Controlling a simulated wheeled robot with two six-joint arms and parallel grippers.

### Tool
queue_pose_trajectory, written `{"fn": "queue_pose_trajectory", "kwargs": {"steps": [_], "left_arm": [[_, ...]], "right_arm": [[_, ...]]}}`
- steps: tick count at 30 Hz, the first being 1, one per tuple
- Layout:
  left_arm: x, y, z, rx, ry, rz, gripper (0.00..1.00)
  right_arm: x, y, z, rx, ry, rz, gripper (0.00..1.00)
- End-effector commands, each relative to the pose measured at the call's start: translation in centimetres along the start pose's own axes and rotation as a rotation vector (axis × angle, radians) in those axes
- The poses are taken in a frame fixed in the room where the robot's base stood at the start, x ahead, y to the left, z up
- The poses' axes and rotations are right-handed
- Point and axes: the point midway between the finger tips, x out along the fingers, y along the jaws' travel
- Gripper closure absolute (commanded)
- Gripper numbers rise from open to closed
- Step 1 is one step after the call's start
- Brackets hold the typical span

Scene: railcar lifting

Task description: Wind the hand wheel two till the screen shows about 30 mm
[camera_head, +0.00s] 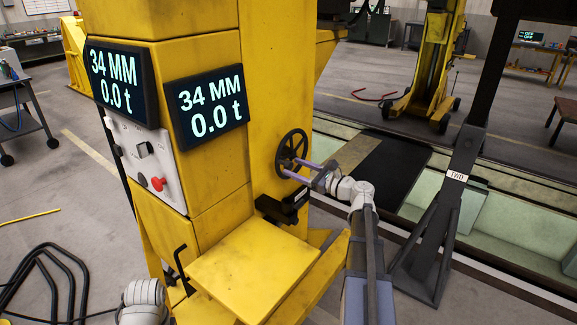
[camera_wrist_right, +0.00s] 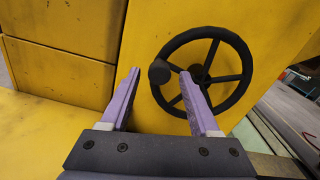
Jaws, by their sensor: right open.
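The black hand wheel (camera_head: 283,147) sits on the side of the yellow lifting jack column. It also shows in the right wrist view (camera_wrist_right: 200,75), with its round handle knob (camera_wrist_right: 159,71) on the left of the rim. My right gripper (camera_head: 293,166) is open at the wheel. In the wrist view its purple fingers (camera_wrist_right: 160,74) stand on either side of the knob; I cannot tell whether they touch it. The front screen (camera_head: 207,105) and the left screen (camera_head: 121,80) both read 34 MM and 0.0 t. My left gripper is not in view.
A control panel (camera_head: 145,160) with a red button is on the column's left face. A yellow ledge (camera_head: 255,270) juts out below the wheel. A dark stand (camera_head: 440,225) with a white label is at the right, beside the pit. Black bent tubing (camera_head: 40,285) lies at lower left.

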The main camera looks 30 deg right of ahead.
Motion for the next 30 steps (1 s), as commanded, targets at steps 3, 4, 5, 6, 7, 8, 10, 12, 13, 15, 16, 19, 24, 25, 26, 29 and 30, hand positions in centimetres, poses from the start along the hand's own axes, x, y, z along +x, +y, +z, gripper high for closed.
{"fn": "queue_pose_trajectory", "kwargs": {"steps": [3, 4, 5, 6, 7, 8, 10, 12, 13, 15, 16, 19, 24, 25, 26, 29, 30], "left_arm": [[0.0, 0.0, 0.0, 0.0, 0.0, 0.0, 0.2], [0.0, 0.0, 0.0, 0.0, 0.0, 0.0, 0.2], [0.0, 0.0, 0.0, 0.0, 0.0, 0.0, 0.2], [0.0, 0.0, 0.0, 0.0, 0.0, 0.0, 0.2], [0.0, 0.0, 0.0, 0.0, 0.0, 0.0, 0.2], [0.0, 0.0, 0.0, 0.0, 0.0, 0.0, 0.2], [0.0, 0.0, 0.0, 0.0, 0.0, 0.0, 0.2], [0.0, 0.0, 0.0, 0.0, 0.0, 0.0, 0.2], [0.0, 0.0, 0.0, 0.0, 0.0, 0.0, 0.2], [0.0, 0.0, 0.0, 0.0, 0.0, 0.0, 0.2], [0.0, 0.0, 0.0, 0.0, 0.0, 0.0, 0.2], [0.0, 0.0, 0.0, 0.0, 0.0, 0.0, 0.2], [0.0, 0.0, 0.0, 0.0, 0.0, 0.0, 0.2], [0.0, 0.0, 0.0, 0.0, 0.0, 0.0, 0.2], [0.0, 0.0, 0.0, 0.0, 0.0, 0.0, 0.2], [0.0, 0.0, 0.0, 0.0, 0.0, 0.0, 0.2], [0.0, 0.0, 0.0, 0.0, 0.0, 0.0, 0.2]], "right_arm": [[1.8, -0.1, 0.0, -0.001, 0.0, 0.002, 0.38], [2.1, -0.1, 0.0, -0.001, 0.0, 0.002, 0.38], [2.4, 0.0, 0.0, -0.001, 0.0, 0.003, 0.38], [2.7, 0.0, 0.0, -0.001, 0.0, 0.003, 0.38], [2.9, 0.0, 0.0, -0.001, 0.0, 0.002, 0.38], [3.1, 0.0, 0.0, -0.001, 0.0, 0.001, 0.38], [3.3, 0.0, 0.0, -0.001, 0.0, 0.0, 0.38], [3.4, 0.0, 0.0, -0.001, 0.001, 0.0, 0.38], [3.4, 0.0, 0.0, -0.001, 0.001, 0.0, 0.38], [3.4, 0.0, 0.0, -0.001, 0.001, 0.0, 0.38], [3.4, 0.0, 0.0, -0.001, 0.001, 0.0, 0.38], [3.4, 0.1, 0.0, -0.001, 0.001, 0.0, 0.39], [3.4, 0.1, 0.0, -0.001, 0.001, 0.001, 0.58], [3.4, 0.1, 0.0, -0.001, 0.001, 0.001, 0.61], [3.4, 0.1, 0.0, -0.001, 0.001, 0.001, 0.65], [3.4, 0.1, 0.0, -0.001, 0.0, 0.001, 0.76], [3.4, 0.1, 0.0, -0.001, 0.0, 0.001, 0.8]]}}
